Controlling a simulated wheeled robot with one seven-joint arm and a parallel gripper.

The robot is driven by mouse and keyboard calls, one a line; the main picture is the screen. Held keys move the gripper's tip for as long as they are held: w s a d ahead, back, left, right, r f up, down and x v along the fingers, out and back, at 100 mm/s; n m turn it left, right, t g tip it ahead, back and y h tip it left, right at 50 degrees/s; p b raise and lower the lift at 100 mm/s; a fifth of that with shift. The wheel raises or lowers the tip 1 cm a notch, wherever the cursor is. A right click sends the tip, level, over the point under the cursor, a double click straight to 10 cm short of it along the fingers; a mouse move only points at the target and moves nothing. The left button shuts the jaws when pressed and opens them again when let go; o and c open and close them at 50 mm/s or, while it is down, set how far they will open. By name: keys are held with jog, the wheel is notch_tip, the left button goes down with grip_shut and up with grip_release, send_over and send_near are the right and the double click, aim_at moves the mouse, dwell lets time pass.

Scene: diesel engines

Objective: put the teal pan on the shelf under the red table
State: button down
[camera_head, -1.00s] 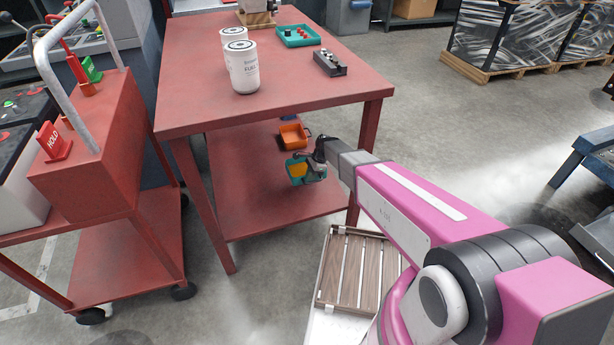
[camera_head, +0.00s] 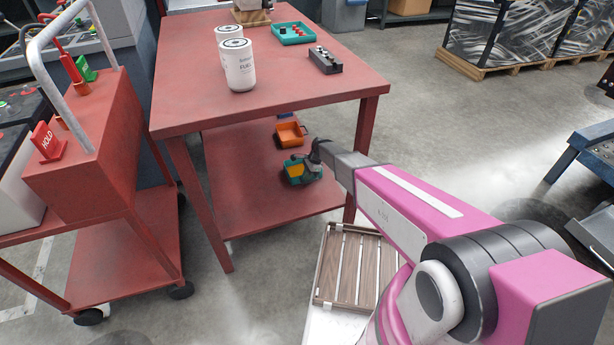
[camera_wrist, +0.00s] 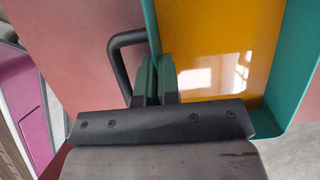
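The teal pan (camera_head: 313,165) has a yellow-orange inside and a black handle. In the head view it is under the red table's top, over the lower shelf (camera_head: 245,196), near level. I cannot tell whether it touches the shelf. My gripper (camera_head: 302,171) reaches in from the right and is at the pan. In the wrist view, the fingers of my gripper (camera_wrist: 156,82) are closed on the pan's side wall beside the black handle (camera_wrist: 120,62). The teal rim and yellow floor of the pan (camera_wrist: 215,45) fill the right side there.
An orange pan (camera_head: 289,135) sits on the shelf behind the teal pan. The red table (camera_head: 190,90) has legs at the shelf's corners and carries white filter cans (camera_head: 239,68) and a teal tray (camera_head: 293,33). A red cart (camera_head: 100,150) stands left. The shelf's left part is clear.

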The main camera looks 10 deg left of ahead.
jog(key=c, duration=1.7)
grip_release()
jog(key=shift+f, duration=0.1)
jog(key=o, duration=0.3)
jog(key=shift+o, duration=0.2)
jog(key=v, duration=1.2)
jog(key=shift+a, duration=0.1)
